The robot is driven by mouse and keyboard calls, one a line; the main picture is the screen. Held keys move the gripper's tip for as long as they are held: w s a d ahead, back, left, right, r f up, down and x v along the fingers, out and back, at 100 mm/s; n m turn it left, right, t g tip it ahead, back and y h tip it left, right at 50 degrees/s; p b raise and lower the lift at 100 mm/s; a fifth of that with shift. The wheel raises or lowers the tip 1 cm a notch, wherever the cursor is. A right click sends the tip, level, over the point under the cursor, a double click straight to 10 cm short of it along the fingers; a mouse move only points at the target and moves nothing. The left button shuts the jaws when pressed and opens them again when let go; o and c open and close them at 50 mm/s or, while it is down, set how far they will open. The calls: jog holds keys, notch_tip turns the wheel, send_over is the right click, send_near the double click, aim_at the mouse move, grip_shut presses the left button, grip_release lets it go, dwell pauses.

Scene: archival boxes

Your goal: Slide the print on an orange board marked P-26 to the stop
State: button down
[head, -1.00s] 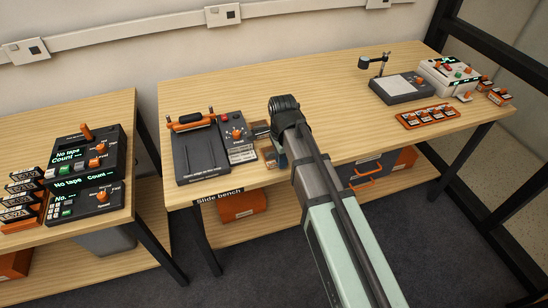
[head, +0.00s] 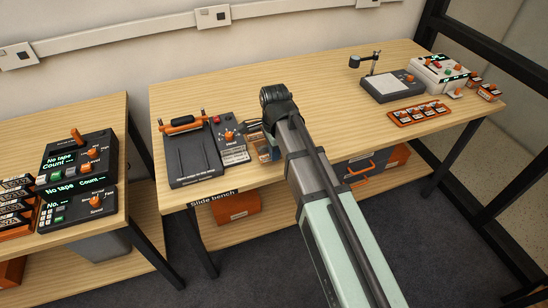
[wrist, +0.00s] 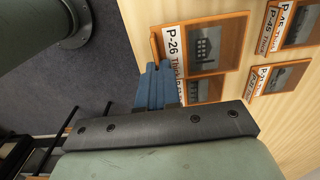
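The orange board marked P-26 (wrist: 217,64) lies flat on the wooden bench in the wrist view. My gripper (wrist: 158,68) has blue fingers close beside the board's left side, near the label. I cannot tell whether they touch it, or whether there is a gap between them. In the head view my arm hides the fingers and most of the board. The stop cannot be made out clearly.
More orange-board prints, one marked P-45 (wrist: 302,25), lie right of P-26. The dark slide-bench device (head: 190,160) stands left of my arm. A grey pad (head: 392,86), a white machine (head: 440,72) and an orange rack (head: 420,112) are at the right. The bench middle is clear.

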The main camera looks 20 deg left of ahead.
notch_tip(320, 180, up, 6)
jog(key=shift+f, duration=0.1)
jog(key=shift+a+r, duration=0.15)
jog(key=shift+r, duration=0.15)
jog(key=s+a, duration=0.5)
jog(key=a, duration=0.5)
jog(key=s+a, duration=0.6)
jog(key=a, duration=0.5)
jog(key=shift+s+a, duration=0.15)
jog(key=shift+s, duration=0.15)
jog(key=shift+f, duration=1.6)
jog(key=shift+f, duration=0.15)
jog(key=shift+f, duration=1)
jog(key=shift+f, duration=0.45)
